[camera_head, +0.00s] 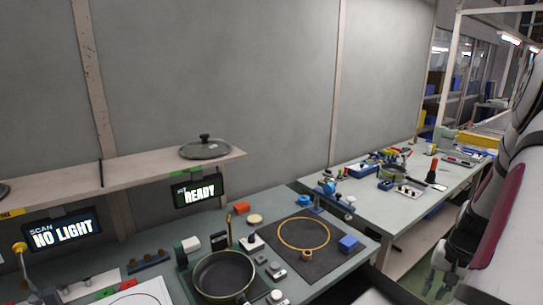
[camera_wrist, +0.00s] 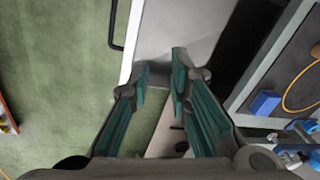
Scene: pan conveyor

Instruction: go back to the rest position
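My gripper (camera_head: 440,290) hangs at the lower right of the head view, off the right side of the near workbench (camera_head: 365,245). Its fingers are apart with nothing between them. In the wrist view my gripper (camera_wrist: 160,68) shows two green-padded fingers with a gap, over the floor and a pale surface. A black pan (camera_head: 224,274) sits on the near workbench, well left of my gripper.
A lidded pan top (camera_head: 205,149) rests on the wall shelf (camera_head: 130,178). A second table (camera_head: 440,180) with several tools stands behind my gripper. A blue block (camera_head: 348,243) and a ring (camera_head: 303,236) lie on a dark mat. Green floor (camera_wrist: 55,60) is open at left.

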